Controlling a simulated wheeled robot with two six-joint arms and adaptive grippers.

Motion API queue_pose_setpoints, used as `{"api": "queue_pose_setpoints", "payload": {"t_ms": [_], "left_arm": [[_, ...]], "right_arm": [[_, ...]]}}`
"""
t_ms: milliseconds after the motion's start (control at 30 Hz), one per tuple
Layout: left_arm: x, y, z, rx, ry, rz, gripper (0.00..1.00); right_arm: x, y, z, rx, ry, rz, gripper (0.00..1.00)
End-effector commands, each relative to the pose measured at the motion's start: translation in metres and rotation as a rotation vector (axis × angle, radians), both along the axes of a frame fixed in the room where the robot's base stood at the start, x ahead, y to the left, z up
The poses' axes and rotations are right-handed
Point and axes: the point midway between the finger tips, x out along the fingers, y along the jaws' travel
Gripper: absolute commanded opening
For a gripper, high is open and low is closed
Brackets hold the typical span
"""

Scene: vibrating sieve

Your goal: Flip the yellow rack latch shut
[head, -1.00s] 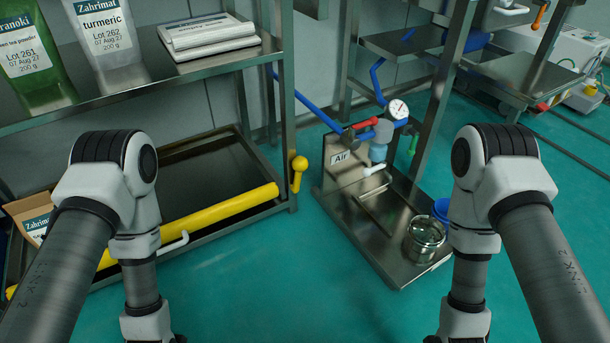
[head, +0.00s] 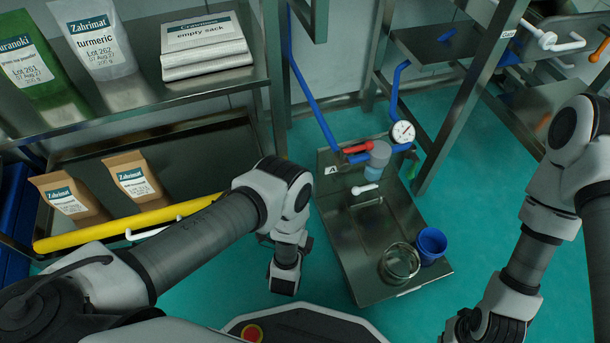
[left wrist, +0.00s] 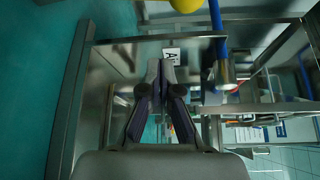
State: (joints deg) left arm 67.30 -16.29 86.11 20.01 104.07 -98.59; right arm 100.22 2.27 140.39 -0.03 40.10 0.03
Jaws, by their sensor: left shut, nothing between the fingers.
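The ball-ended yellow latch on the rack's front post is hidden behind my left arm in the head view. Its yellow ball (left wrist: 187,4) is cut off by the top edge of the left wrist view. My left gripper (left wrist: 160,66) is shut and empty, with the ball apart from its fingertips. In the head view the left gripper's fingers are hidden by my wrist. The latch's position cannot be told. My right arm is at the right of the head view, its fingers out of sight.
A yellow bar (head: 75,239) runs along the rack's lower front, before two brown bags (head: 133,178). A steel stand (head: 335,235) holds a gauge (head: 402,132), a glass jar (head: 399,263) and a blue cup (head: 431,243).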

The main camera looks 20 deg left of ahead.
Motion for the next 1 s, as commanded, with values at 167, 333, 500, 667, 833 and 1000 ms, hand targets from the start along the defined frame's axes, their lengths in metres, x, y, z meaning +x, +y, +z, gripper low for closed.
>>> {"api": "queue_pose_setpoints", "payload": {"t_ms": [167, 333, 500, 667, 833, 1000], "left_arm": [[0.002, 0.000, -0.001, -0.001, 0.000, 0.000, 0.00], [0.022, 0.002, -0.005, -0.002, -0.003, 0.001, 0.00], [0.057, 0.004, -0.010, -0.002, -0.002, 0.001, 0.00], [0.092, 0.007, -0.013, -0.003, -0.002, 0.001, 0.00], [0.092, 0.029, -0.008, 0.000, 0.005, 0.002, 0.00], [0.086, 0.042, -0.003, -0.002, 0.003, 0.001, 0.00]], "right_arm": [[0.000, 0.000, -0.002, 0.000, 0.000, 0.000, 0.00], [0.000, 0.000, -0.013, 0.000, -0.001, 0.000, 0.00], [0.000, 0.000, -0.031, 0.000, -0.001, 0.000, 0.00], [0.001, 0.000, -0.048, 0.000, -0.002, -0.001, 0.00], [0.002, -0.001, -0.054, -0.001, -0.004, -0.004, 0.00], [0.002, -0.001, -0.058, -0.001, -0.005, -0.005, 0.00]]}}
